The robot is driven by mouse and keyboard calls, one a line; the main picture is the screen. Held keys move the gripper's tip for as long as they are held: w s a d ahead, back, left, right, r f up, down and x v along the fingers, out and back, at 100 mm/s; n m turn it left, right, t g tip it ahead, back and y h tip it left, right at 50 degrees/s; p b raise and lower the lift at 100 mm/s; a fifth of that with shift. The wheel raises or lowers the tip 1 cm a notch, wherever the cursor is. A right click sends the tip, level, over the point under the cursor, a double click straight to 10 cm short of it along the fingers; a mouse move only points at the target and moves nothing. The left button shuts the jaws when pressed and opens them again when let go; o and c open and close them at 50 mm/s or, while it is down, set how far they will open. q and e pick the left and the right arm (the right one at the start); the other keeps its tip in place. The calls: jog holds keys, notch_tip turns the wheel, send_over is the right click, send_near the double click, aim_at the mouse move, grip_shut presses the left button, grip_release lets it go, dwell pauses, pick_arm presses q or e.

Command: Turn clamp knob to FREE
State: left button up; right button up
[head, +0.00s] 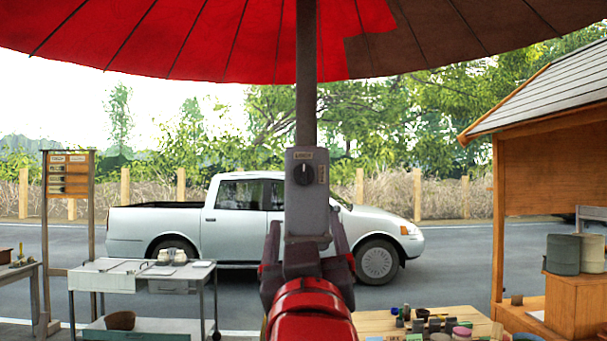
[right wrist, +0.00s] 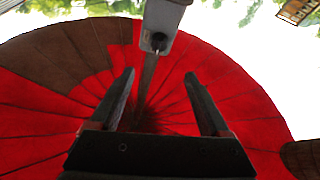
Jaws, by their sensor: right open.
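The clamp knob (head: 304,174) is a small dark round dial on a grey clamp box (head: 307,215) fixed to the umbrella pole (head: 306,75). A pale mark on it seems to point up towards a label above; another label sits at its right. The lettering is too small to read surely. My right gripper (head: 306,220) is open and empty, its fingers either side of the box's lower part in the head view. In the right wrist view the knob (right wrist: 158,41) shows beyond and between the open fingertips (right wrist: 159,74), apart from them. My left gripper is not in view.
A red and brown umbrella canopy (head: 200,40) spreads overhead. A metal cart (head: 110,278) stands left, a wooden table (head: 385,322) with small pots lower right, and a wooden stall (head: 550,160) at right. A white pickup (head: 240,215) is parked behind. Air around the clamp box is clear.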

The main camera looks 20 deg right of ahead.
jog(key=p, duration=1)
send_near(303, 177)
jog(key=r, duration=0.1)
jog(key=p+x, duration=0.2)
jog(key=x, duration=0.1)
jog(key=p+x, duration=0.2)
jog(key=x, duration=0.2)
jog(key=shift+f, duration=0.25)
jog(key=shift+w+d+r+p, duration=0.15)
jog(key=shift+w+d+p, duration=0.05)
jog(key=shift+w+p, duration=0.5)
